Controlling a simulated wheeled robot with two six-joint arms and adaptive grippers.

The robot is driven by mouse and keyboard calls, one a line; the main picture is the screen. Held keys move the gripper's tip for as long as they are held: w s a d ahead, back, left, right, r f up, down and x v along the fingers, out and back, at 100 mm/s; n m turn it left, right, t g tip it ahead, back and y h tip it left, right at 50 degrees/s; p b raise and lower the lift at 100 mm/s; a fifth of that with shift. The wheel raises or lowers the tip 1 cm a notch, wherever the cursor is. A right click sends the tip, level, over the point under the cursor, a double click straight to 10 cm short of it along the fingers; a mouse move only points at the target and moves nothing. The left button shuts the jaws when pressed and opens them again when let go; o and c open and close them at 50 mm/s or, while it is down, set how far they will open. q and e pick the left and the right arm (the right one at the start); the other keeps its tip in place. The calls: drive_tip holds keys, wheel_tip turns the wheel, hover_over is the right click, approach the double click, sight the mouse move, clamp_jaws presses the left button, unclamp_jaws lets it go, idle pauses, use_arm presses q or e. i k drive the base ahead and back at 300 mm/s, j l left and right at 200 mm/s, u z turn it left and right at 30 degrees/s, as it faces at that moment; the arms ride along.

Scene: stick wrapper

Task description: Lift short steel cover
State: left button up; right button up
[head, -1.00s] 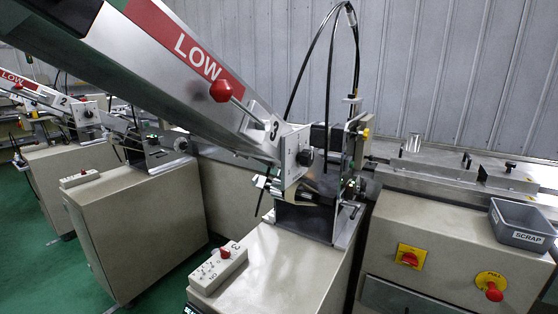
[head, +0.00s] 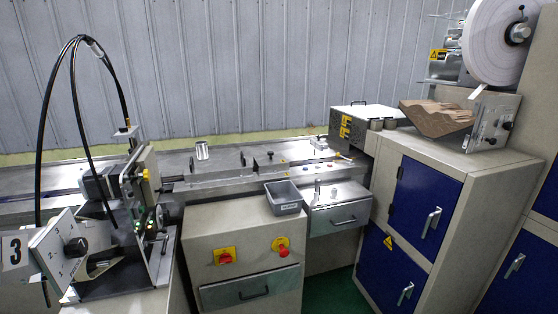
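Neither of my grippers is in view.
A grey scrap bin (head: 284,198) stands on the machine's front edge. A cabinet (head: 430,205) with blue doors stands at right, with a large white reel (head: 495,48) above. A feeder unit (head: 75,250) marked 3 is at left. Green floor shows below centre.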

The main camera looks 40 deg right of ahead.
sight(271, 162)
drive_tip(key=z, duration=1.1)
drive_tip(key=u, duration=0.25)
drive_tip(key=i+l+u, duration=0.2)
drive_tip(key=u, duration=0.15)
drive_tip(key=i+l+u, duration=0.15)
drive_tip(key=l+u, duration=0.15)
drive_tip(key=i+l+u, duration=0.1)
drive_tip(key=l+u, duration=0.6)
drive_tip(key=i+l, duration=0.05)
drive_tip(key=l, duration=0.05)
